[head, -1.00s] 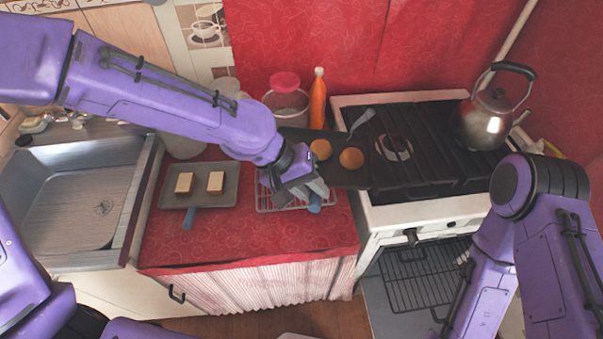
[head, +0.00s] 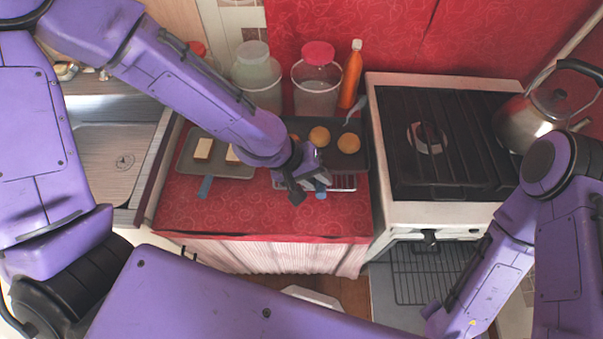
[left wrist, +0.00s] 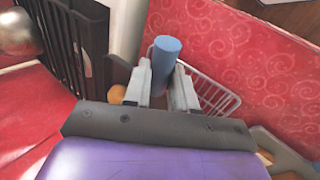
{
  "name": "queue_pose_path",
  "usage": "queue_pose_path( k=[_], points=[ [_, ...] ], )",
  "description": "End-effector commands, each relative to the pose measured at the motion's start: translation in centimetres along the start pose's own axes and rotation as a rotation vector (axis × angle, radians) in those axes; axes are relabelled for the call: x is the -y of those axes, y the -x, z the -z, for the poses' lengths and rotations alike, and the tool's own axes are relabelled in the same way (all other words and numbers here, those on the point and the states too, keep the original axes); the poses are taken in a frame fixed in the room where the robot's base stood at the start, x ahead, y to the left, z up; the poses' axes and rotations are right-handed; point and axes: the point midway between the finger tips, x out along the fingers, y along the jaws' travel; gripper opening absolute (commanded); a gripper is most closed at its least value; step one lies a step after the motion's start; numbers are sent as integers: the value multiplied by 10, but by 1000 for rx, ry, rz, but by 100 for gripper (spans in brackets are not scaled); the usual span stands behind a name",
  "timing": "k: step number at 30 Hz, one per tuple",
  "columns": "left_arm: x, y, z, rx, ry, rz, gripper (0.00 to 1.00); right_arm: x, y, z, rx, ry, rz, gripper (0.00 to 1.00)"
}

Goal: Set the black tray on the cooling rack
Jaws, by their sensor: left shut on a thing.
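The black tray (head: 361,160) carries round buns (head: 348,143); one at its left is partly hidden by my arm. My left gripper (head: 312,190) is shut on the tray's near blue handle (head: 321,194), which stands between the fingers in the left wrist view (left wrist: 166,52). The tray is over the wire cooling rack (head: 343,182), whose near edge shows in front of it. The rack's wires also show in the left wrist view (left wrist: 212,95). I cannot tell whether the tray touches the rack. My right gripper is out of view.
A grey tray (head: 235,171) with bread slices lies to the left on the red counter. Jars (head: 317,88) and an orange bottle (head: 351,75) stand behind. The stove (head: 440,212) with a kettle (head: 535,112) is at the right. The counter front is clear.

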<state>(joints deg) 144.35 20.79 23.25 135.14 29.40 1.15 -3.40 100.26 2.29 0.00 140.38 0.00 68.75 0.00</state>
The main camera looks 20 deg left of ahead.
Motion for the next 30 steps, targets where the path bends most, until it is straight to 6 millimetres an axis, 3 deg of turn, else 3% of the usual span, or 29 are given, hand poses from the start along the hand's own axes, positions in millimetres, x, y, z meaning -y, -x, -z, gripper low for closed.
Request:
queue_pose_path(
  k=[3,9,19,26,27,29,30],
  points=[
    [22,-10,24,0,8,-2,0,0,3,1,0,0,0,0],
    [52,-30,48,-2,4,-1,0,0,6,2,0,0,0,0],
    [78,-59,57,-1,2,-1,0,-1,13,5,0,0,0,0],
    [80,-63,57,-3,1,-1,0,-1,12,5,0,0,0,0],
    [81,-63,57,-2,3,0,32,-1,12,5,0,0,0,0],
    [81,-63,57,-2,3,0,51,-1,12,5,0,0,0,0],
    [81,-63,57,-2,3,0,51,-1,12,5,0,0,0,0]
  ],
)
